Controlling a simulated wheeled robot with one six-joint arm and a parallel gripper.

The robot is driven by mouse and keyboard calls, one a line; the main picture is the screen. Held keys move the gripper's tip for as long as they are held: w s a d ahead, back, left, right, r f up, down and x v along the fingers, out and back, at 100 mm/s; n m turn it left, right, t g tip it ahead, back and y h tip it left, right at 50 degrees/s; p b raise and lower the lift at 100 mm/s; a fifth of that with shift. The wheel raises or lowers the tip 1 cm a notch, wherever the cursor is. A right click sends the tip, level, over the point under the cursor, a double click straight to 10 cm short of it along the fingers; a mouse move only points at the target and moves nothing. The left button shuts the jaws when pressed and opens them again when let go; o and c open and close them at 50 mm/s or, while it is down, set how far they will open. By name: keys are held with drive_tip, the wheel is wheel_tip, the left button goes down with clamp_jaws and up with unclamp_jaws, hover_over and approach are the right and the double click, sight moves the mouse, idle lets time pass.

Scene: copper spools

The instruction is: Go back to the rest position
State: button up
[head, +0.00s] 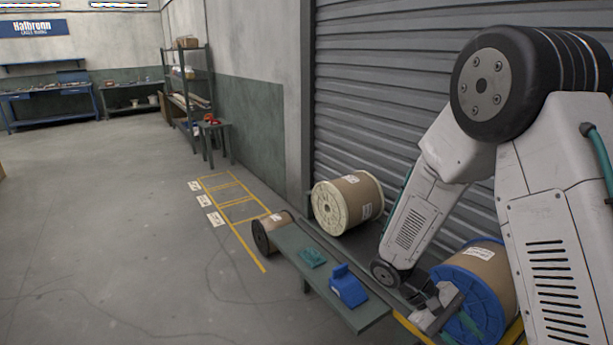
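My arm reaches down from the right side of the head view. My gripper (440,308) is low at the right, in front of the blue-flanged spool (480,300), whose winding is wrapped in brown with a white label. The gripper overlaps the spool's left edge in the picture; I cannot tell whether they touch. Its fingers are small and partly merged with the wrist, so their opening is unclear. A cream-flanged spool (347,202) lies on its side by the roller shutter. A smaller black-flanged spool (268,232) lies beside the bench's far end.
A low grey-green bench (372,313) carries a blue block-like object (347,286) and a teal item (312,258). Yellow floor bays (232,205) with white labels lie beyond. A shelf rack (188,90) and small stool (211,128) stand at the wall. The floor at left is clear.

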drive_tip(key=s+a+r+m+t+y, duration=0.1)
drive_tip(key=s+r+t+y, duration=0.3)
drive_tip(key=s+r, duration=0.4)
drive_tip(key=s+a+r+m+t+y, duration=0.2)
drive_tip(key=s+a+r+t+y, duration=0.2)
drive_tip(key=r, duration=1.1)
drive_tip(key=s+y, duration=0.1)
drive_tip(key=s, duration=0.2)
drive_tip(key=shift+s+a+r+m, duration=0.3)
drive_tip(key=shift+s+a+r, duration=0.05)
drive_tip(key=shift+s+r, duration=0.05)
